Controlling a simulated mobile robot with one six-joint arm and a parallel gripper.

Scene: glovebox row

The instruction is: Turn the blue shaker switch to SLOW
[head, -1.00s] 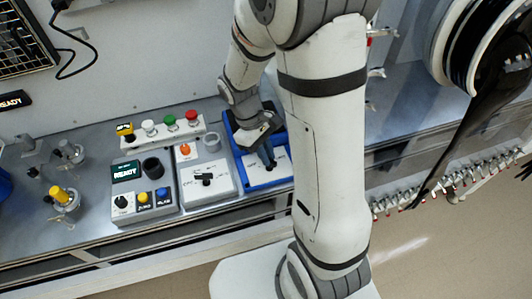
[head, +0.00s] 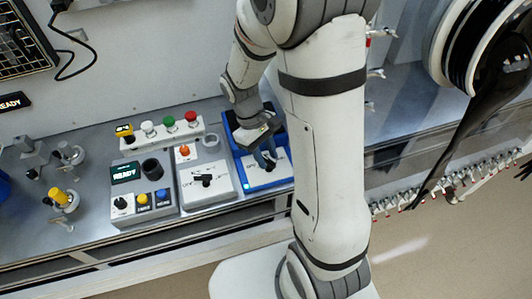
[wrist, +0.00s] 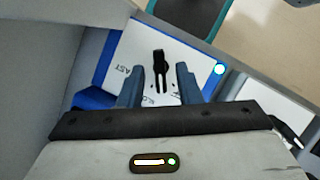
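The blue shaker (head: 283,140) has a blue body with a white front panel (head: 257,175). The wrist view shows its black switch knob (wrist: 159,68) on the white panel, with the word FAST to the left of it. Other lettering below the knob is partly hidden by my fingers. A small cyan lamp (wrist: 219,69) glows at the panel's edge; it also shows in the head view (head: 247,186). My gripper (wrist: 160,88) is open, its two fingers apart with nothing held. The knob shows in the gap between the fingers, just beyond their tips; contact is not visible. My gripper also shows in the head view (head: 268,163).
Left of the shaker stands a grey-white unit (head: 215,177) with a black knob and an orange button. Further left is a grey box with a READY display (head: 125,173). A strip of coloured buttons (head: 170,133) lies behind.

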